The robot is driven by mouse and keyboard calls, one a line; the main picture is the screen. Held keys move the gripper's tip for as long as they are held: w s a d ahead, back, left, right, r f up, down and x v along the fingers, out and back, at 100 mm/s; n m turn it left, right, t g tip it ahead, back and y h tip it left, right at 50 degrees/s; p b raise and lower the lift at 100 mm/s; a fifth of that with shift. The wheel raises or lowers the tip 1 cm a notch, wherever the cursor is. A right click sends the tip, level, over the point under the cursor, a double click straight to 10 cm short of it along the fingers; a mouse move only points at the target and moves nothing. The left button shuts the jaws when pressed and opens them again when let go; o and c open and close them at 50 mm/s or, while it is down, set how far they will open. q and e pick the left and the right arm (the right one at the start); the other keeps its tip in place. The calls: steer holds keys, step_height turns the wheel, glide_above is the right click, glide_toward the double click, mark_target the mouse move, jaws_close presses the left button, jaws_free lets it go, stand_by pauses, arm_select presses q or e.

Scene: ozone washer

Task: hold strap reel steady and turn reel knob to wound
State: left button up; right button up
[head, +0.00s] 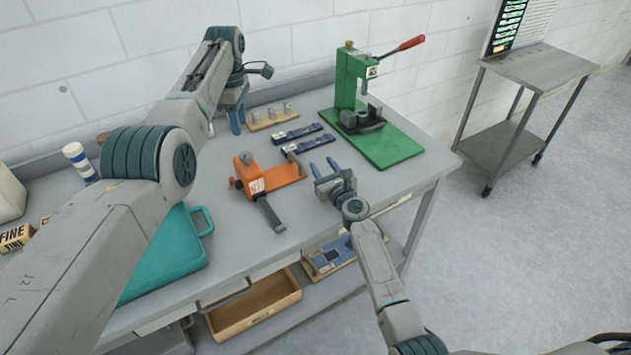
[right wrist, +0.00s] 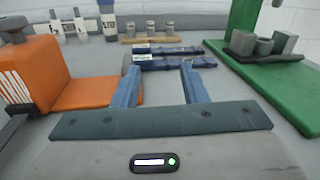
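The strap reel appears to be the orange unit (head: 258,173) on the bench, with an upright orange block, a flat orange base and a grey knob (head: 246,158) on top. A dark bar sticks out from its front. In the right wrist view the orange unit (right wrist: 80,92) is at the left and its knob (right wrist: 14,28) is at the top left corner. My right gripper (head: 325,168) is open and empty, right of the reel and apart from it. My left gripper (head: 237,118) points down behind the reel, clear of it; its blue fingers look parted with nothing between them.
A green press (head: 385,140) stands at the back right. Two dark blue bars (head: 305,138) and a wooden block with grey pegs (head: 270,117) lie behind the reel. A teal case (head: 165,260) is at the left. Bare bench lies in front of the reel.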

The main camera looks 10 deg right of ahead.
mark_target(302, 165)
steer(key=shift+n+g+y, duration=0.3)
steer(key=shift+y, duration=0.6)
steer(key=s+a+f, duration=0.1)
steer(key=s+a, duration=0.1)
steer(key=a, duration=0.1)
steer(key=shift+s+f, duration=0.25)
steer(key=shift+f, duration=0.15)
steer(key=shift+s+a+f, duration=0.1)
steer(key=shift+w+a+y, duration=0.1)
steer(key=shift+w+y, duration=0.15)
steer(key=shift+y, duration=0.05)
steer(key=x, duration=1)
steer(key=shift+f, duration=0.15)
